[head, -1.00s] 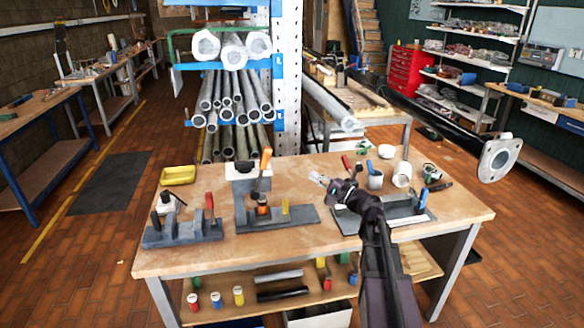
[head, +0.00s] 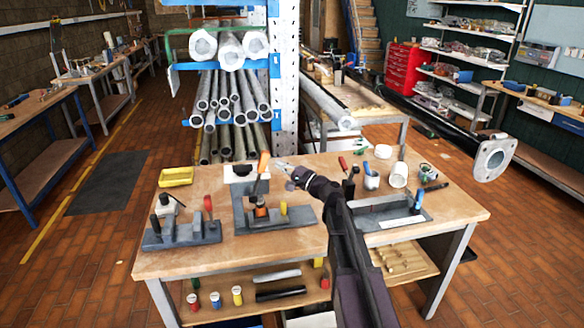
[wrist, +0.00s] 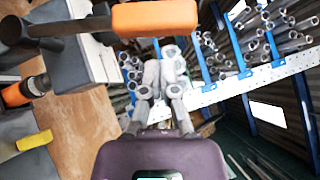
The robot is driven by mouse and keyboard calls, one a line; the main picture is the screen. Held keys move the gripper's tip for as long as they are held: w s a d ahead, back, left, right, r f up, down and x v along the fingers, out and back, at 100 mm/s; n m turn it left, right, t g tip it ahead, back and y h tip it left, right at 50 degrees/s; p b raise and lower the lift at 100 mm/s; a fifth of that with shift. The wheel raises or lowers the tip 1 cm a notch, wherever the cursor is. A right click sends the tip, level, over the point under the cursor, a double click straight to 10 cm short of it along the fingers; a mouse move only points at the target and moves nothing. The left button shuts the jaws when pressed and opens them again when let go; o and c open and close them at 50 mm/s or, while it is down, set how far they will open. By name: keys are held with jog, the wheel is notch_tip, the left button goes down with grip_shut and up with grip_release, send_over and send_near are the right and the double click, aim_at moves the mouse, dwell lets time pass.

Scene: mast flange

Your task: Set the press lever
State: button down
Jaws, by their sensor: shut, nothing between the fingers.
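The press (head: 240,190) stands on the workbench, with a grey base and a pale upright head. Its lever has an orange handle (head: 263,162) that points up and leans slightly right. In the wrist view the orange handle (wrist: 155,18) lies across the top, with its dark shaft running left. My gripper (head: 282,166) is just right of the lever handle in the head view. An orange-and-black part (head: 261,210) and a yellow block (head: 284,208) are on the press base.
A fixture with a red-handled lever (head: 208,205) stands at the bench's left, near a yellow tray (head: 176,177). Racked pipes (head: 230,100) stand behind the bench.

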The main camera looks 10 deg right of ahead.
jog(key=shift+a+r, duration=0.15)
jog(key=shift+a, duration=0.35)
jog(key=shift+a+r, duration=0.15)
jog(key=shift+a, duration=0.35)
jog(key=shift+d+r+p, duration=0.15)
jog(key=shift+p, duration=0.35)
